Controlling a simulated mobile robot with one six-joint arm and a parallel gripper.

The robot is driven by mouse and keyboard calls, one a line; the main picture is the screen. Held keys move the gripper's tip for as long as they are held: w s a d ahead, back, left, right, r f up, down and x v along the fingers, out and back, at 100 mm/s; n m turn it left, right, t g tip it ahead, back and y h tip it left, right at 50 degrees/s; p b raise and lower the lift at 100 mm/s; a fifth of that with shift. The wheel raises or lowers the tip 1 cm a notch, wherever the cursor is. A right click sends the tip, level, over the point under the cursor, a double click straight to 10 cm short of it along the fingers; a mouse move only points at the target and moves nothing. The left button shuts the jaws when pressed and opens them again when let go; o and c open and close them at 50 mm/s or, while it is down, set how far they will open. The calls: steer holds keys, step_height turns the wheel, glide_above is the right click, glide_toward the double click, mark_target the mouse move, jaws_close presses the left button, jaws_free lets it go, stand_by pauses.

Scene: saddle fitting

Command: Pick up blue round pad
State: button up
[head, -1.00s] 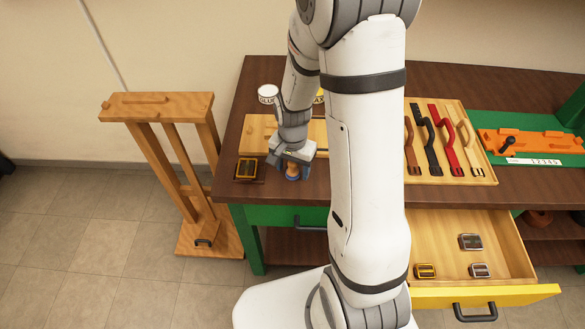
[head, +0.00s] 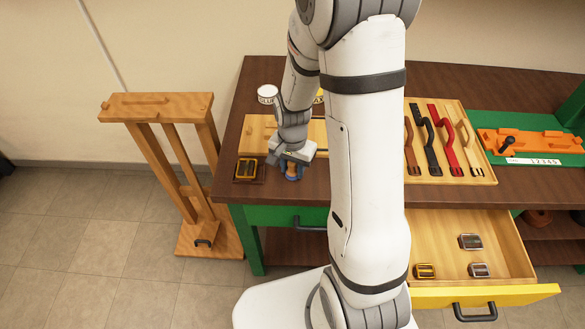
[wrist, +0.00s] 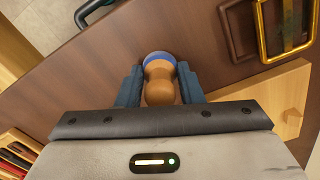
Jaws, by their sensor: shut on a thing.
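The blue round pad (wrist: 158,56) has a rounded wooden handle (wrist: 160,86) and shows between my fingers in the wrist view. In the head view the pad (head: 291,178) is small, near the front left of the dark table, partly hidden under my gripper. My gripper (wrist: 159,84) is shut on the handle, with one blue-grey finger on each side. It also shows in the head view (head: 291,167). I cannot tell whether the pad is touching the table.
A brass buckle (head: 247,169) on a dark base lies just left of my gripper. A wooden board (head: 258,133) and a white glue tin (head: 267,94) are behind. A wooden stand (head: 157,105) is left of the table. An open drawer (head: 450,248) and a strap tray (head: 440,173) are right.

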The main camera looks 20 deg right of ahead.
step_height(320, 180, up, 10)
steer(key=shift+r+b, duration=0.1)
steer(key=shift+b, duration=0.2)
steer(key=o, duration=0.5)
steer(key=shift+c, duration=0.2)
steer(key=c, duration=0.4)
